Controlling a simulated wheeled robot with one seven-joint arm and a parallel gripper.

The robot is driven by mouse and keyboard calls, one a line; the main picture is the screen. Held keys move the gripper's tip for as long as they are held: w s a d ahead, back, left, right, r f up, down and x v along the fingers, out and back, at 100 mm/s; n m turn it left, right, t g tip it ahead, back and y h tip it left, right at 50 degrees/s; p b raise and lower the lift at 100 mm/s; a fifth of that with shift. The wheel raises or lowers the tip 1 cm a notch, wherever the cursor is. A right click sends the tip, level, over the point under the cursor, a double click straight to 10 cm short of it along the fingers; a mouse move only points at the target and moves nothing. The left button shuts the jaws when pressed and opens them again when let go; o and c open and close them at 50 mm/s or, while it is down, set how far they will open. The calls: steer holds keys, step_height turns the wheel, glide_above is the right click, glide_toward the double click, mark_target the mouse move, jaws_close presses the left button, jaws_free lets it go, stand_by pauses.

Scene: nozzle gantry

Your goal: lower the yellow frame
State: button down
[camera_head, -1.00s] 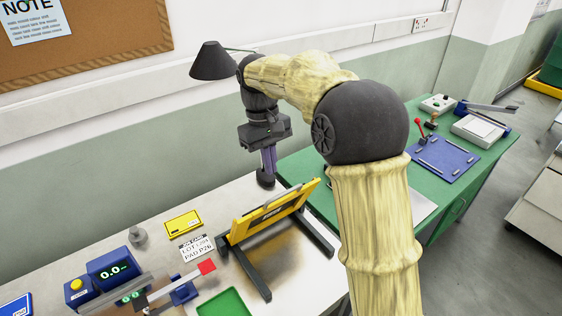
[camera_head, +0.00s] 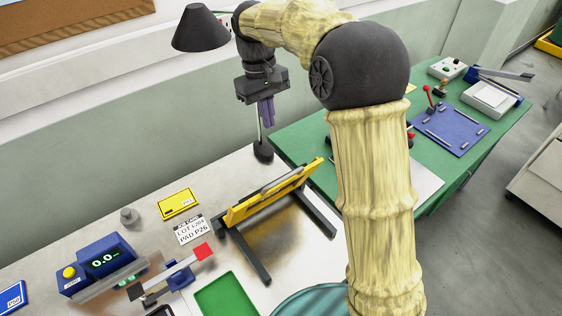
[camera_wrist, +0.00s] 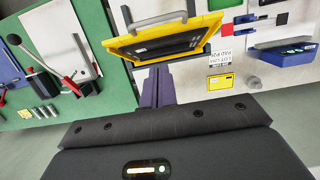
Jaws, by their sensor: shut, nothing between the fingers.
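The yellow frame (camera_head: 236,214) stands tilted up on a black stand (camera_head: 250,256) with two feet on the white bench. Its raised edge leans toward the upper right. In the wrist view the yellow frame (camera_wrist: 207,37) lies at the top, just beyond the fingertips, with a grey bar along it. My gripper (camera_head: 266,118) is shut and empty, with purple fingers pointing down, above and behind the frame. The closed fingers of my gripper (camera_wrist: 157,82) also show in the wrist view. They look apart from the frame.
A yellow box (camera_head: 178,204), a label card (camera_head: 190,230), a blue display unit (camera_head: 102,256) and a green tray (camera_head: 226,296) lie left and in front. A green table (camera_head: 300,140) with tools adjoins on the right.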

steer(key=s+d+f+p, duration=0.1)
steer(key=f, duration=0.2)
steer(key=s+f+p, duration=0.1)
steer(key=f+p, duration=0.1)
steer(key=f, duration=0.2)
steer(key=s+d+f+p, duration=0.1)
steer(key=s+f, duration=0.1)
steer(key=f, duration=0.2)
steer(key=shift+d+f, duration=0.2)
steer(key=shift+d, duration=0.15)
steer(key=shift+s+d+f, duration=0.1)
steer(key=shift+s+f, duration=0.1)
steer(key=shift+f, duration=0.1)
steer(key=shift+f, duration=0.1)
